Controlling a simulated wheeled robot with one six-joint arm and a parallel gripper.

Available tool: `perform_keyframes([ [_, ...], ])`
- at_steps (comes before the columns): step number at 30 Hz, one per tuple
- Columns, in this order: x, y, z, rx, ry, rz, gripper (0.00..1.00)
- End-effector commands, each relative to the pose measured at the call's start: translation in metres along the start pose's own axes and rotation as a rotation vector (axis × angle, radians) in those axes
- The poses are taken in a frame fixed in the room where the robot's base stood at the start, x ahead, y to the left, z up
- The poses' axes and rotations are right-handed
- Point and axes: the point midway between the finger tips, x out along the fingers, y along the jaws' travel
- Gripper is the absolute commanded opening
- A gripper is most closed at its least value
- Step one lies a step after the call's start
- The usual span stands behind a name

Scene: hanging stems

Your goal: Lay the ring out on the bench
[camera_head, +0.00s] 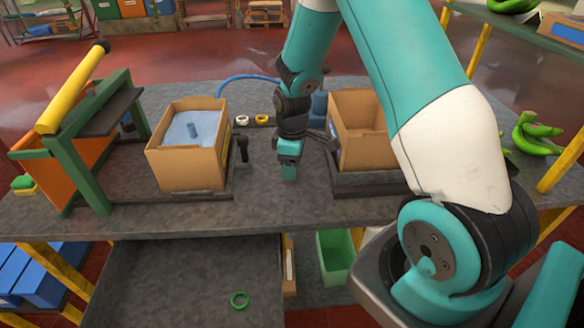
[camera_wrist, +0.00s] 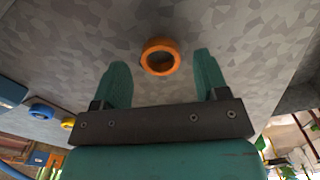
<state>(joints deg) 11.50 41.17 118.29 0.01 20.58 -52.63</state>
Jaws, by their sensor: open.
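An orange ring (camera_wrist: 145,59) lies on the grey bench surface (camera_wrist: 60,40) in the wrist view. It sits between and slightly beyond the two fingertips of my gripper (camera_wrist: 160,62), with a gap on each side. The gripper is open and empty. In the head view my gripper (camera_head: 289,174) points down at the middle of the bench (camera_head: 262,205), between two cardboard boxes; the orange ring cannot be made out there. A green ring (camera_head: 240,307) lies on the lower dark surface in front of the bench.
An open box (camera_head: 187,170) with a blue insert stands left of my gripper and another box (camera_head: 355,115) stands right. A white ring (camera_head: 242,120) and a yellow ring (camera_head: 262,120) lie behind. A green frame with a yellow roller (camera_head: 75,88) stands far left. The bench front is clear.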

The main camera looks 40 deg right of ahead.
Motion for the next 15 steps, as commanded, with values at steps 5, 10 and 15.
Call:
perform_keyframes([
  [5, -0.04, 0.001, -0.001, 0.0, 0.005, 0.006, 0.67],
  [10, -0.075, 0.001, -0.001, 0.0, 0.004, 0.005, 0.67],
  [15, -0.097, 0.001, 0.0, 0.0, 0.002, 0.003, 0.67],
])
